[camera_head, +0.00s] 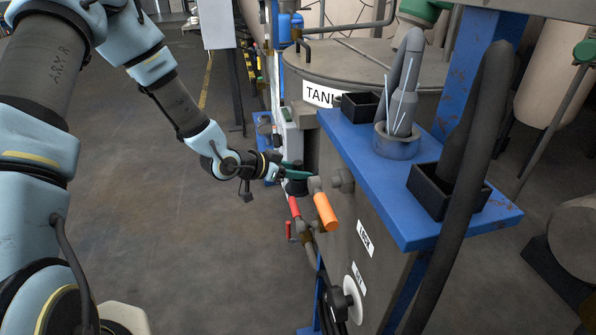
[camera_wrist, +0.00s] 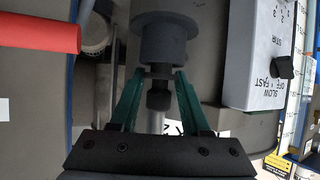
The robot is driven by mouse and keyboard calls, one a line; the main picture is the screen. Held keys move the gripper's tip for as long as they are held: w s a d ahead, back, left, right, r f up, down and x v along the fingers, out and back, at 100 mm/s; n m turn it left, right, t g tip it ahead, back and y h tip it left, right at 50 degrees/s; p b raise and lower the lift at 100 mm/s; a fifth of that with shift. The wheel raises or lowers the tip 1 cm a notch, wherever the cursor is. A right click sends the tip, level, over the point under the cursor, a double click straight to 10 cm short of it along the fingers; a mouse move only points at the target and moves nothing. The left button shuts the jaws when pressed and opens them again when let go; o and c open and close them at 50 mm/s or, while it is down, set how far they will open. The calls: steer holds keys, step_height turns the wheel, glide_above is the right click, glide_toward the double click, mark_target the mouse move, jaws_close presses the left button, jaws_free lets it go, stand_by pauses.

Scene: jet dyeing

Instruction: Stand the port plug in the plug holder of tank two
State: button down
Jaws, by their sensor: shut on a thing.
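My gripper (camera_head: 294,168) is at the near side of the tank, just left of the grey panel. Its green fingers (camera_wrist: 160,78) are shut on the narrow neck of a dark grey stepped plug, the port plug (camera_wrist: 165,40). In the head view the plug (camera_head: 297,187) shows as a small dark piece at the fingers. I cannot tell whether it is free or touches something behind it. Two black square open-topped boxes stand on the blue shelf, one at the far end (camera_head: 362,106) and one at the near end (camera_head: 429,192). I cannot tell which part is the plug holder.
The blue shelf (camera_head: 400,215) also bears a round grey holder (camera_head: 396,147) with a grey tool upright. An orange handle (camera_head: 326,212) and a red handle (camera_head: 294,207) stick out below my gripper. A control box (camera_wrist: 250,60) is close on the right. Open floor lies left.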

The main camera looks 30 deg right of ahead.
steer(key=shift+f, duration=0.1)
steer(key=shift+f+b, duration=0.3)
steer(key=shift+c, duration=1.4)
jaws_free()
